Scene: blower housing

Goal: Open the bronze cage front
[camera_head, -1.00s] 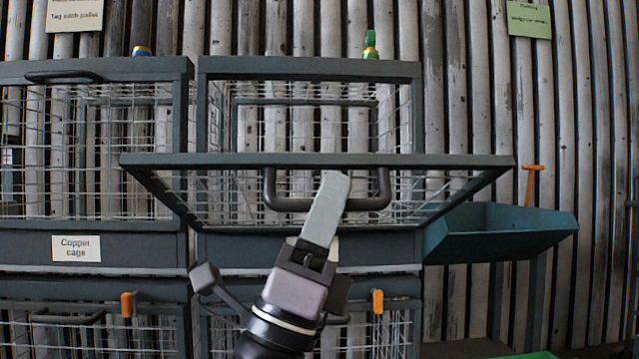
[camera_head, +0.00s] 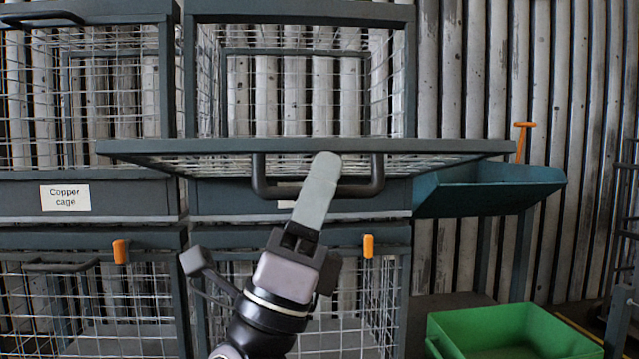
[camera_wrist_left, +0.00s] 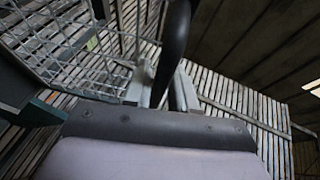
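The upper middle wire cage (camera_head: 297,13), beside the one labelled "Copper cage", has its front (camera_head: 450,147) swung down and out towards me, close to level. Its own label is almost wholly hidden behind my gripper, so I cannot read "bronze". The dark U-shaped handle (camera_head: 375,178) hangs below the front's outer rail. My left gripper (camera_head: 322,165) is at this handle. In the left wrist view the dark handle bar (camera_wrist_left: 176,45) passes between the two fingers, which appear closed on it. The cage inside looks empty. My right gripper is out of view.
The copper cage (camera_head: 88,174) on the left is shut. Lower cages with orange latches (camera_head: 369,246) stand below. A teal tray (camera_head: 490,190) is right of the open front, and a green bin (camera_head: 510,335) stands lower right.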

